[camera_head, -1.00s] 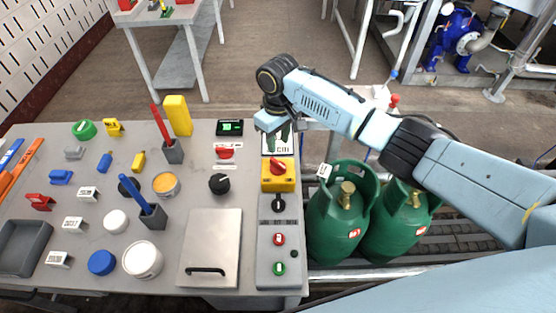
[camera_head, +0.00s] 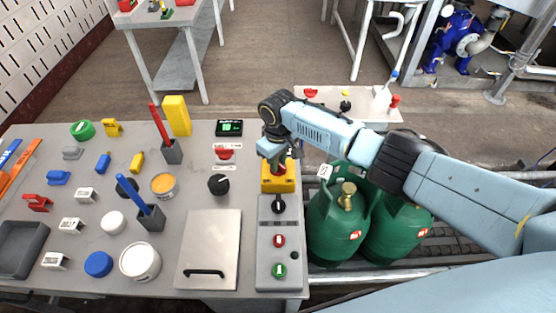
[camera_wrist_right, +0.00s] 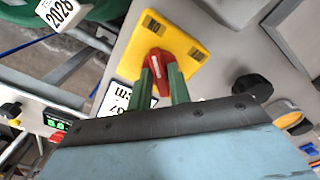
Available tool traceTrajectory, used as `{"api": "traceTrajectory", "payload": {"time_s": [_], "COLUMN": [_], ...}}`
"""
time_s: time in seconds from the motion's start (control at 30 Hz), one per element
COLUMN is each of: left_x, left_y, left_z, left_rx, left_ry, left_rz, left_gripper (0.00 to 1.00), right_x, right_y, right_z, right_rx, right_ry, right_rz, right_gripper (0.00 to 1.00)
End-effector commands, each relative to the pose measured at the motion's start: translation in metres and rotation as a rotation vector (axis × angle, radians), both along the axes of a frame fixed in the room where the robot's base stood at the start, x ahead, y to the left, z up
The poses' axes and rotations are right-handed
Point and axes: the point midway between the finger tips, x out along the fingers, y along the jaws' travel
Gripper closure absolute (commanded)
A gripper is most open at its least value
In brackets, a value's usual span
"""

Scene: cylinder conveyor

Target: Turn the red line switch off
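A red rotary handle sits on a yellow switch box (camera_head: 279,183) at the right edge of the table. My right gripper (camera_head: 278,163) is above the box, pointing down, and largely hides the handle. In the right wrist view the red handle (camera_wrist_right: 156,66) lies between the two green fingers (camera_wrist_right: 162,84), on the yellow plate (camera_wrist_right: 184,43). The fingers are one on each side of it; I cannot tell whether they press on it. My left gripper is not in view.
A grey panel (camera_head: 266,245) with a black knob (camera_head: 278,206) and red and green switches lies just in front of the box. A red knob (camera_head: 225,154) and a black knob (camera_head: 218,184) are to its left. Green gas cylinders (camera_head: 335,228) stand off the table's right edge.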

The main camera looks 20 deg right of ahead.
Motion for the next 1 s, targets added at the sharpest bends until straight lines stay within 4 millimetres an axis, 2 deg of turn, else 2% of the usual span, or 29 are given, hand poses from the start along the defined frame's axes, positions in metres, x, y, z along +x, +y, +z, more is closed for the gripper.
{"api": "traceTrajectory", "payload": {"time_s": [0.03,0.13,0.57,1.0], "left_x": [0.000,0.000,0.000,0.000], "left_y": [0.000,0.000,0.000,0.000], "left_z": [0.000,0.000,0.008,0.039], "left_rx": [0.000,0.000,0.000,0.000], "left_ry": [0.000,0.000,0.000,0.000], "left_rz": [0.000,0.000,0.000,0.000], "left_gripper": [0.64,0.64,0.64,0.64], "right_x": [0.000,0.000,0.000,-0.001], "right_y": [0.000,0.000,0.001,0.002], "right_z": [0.000,0.000,0.002,0.003], "right_rx": [0.000,0.000,0.003,0.002], "right_ry": [0.000,0.000,0.001,0.004], "right_rz": [0.000,0.000,-0.059,-0.404], "right_gripper": [0.88,1.00,1.00,1.00]}}
